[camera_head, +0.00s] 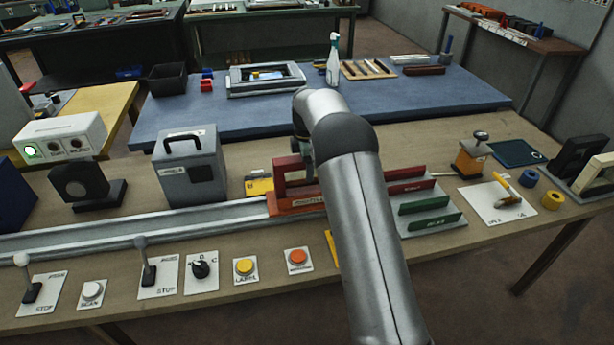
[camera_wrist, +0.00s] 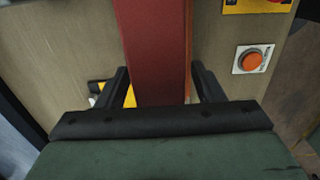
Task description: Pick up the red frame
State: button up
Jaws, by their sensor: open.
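The red frame (camera_head: 279,182) stands upright in a red-orange holder (camera_head: 290,204) at the right end of the rail. My arm covers its right part in the head view. In the wrist view a red bar of the frame (camera_wrist: 152,45) runs between the two black fingers of my gripper (camera_wrist: 160,72). The fingers are open, one on each side of the bar, with visible gaps. Whether the fingers reach down past the bar's depth I cannot tell. In the head view the fingers are hidden behind my arm.
A grey rail (camera_head: 150,226) runs left from the holder. A grey labelled box (camera_head: 190,170) stands behind it. A rack with red and green dividers (camera_head: 425,215) stands right of my arm. Buttons and levers, including an orange button (camera_head: 297,257), line the front edge.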

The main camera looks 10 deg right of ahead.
jog(key=shift+f, duration=1.2)
grip_shut()
jog(key=shift+r, duration=0.1)
jog(key=shift+r, duration=0.8)
jog(key=s+a+r+b, duration=0.4)
jog(key=s+a+r, duration=0.5)
jog(key=a+r, duration=0.1)
jog(key=shift+a+r+b, duration=0.3)
jog(key=shift+r+b, duration=0.05)
jog(key=shift+r, duration=0.35)
